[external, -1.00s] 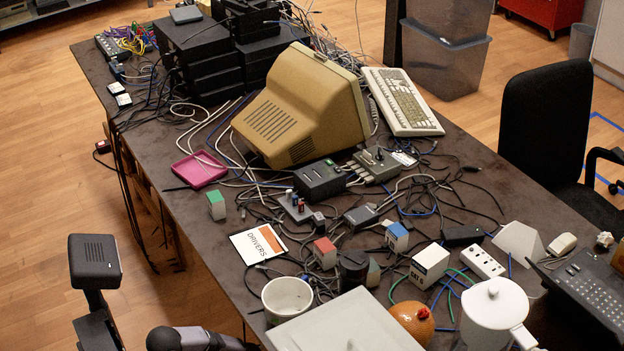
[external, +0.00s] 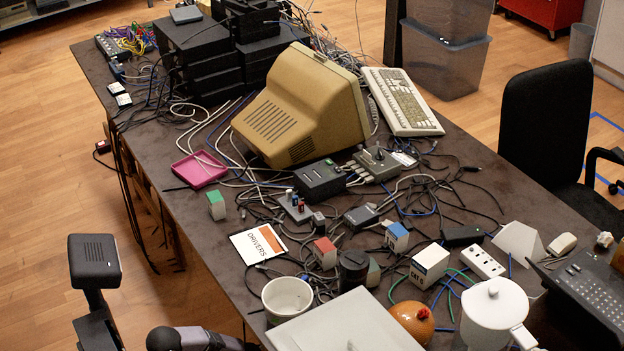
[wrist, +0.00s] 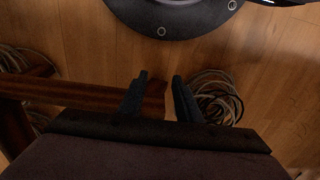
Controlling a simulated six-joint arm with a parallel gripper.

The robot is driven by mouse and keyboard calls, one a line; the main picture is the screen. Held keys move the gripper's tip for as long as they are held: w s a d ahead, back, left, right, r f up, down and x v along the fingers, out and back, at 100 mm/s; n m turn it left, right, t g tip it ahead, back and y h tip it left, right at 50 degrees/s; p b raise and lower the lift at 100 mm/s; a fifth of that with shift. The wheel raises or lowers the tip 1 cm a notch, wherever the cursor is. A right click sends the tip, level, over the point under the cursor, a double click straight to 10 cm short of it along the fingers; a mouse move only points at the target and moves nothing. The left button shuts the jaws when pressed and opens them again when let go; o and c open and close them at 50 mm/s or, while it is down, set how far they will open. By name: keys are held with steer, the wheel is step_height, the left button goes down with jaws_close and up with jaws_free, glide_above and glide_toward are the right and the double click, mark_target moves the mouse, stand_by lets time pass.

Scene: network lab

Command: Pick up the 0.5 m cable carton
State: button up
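Several small cartons with coloured tops stand on the table in the external view: a green-topped carton (external: 216,206), a red-topped carton (external: 325,252), a blue-topped carton (external: 396,237) and a larger white carton (external: 429,265) with dark print. Another greenish carton (external: 373,272) is partly hidden behind a black cylinder. I cannot read a 0.5 m marking on any of them. My gripper (wrist: 160,76) shows in the wrist view, its two dark fingers apart with nothing between them. It is near the table edge (wrist: 160,138), with the floor beyond; no carton shows there.
Cables tangle over the middle of the table. A beige monitor (external: 303,107), pink tray (external: 200,168), DRIVERS sleeve (external: 258,244), white pot (external: 287,298), black cylinder (external: 353,268) and white jug (external: 494,312) stand around the cartons. Coiled cables (wrist: 217,95) lie below the table edge.

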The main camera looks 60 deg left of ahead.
steer(key=shift+o, duration=0.4)
steer(key=o, duration=0.8)
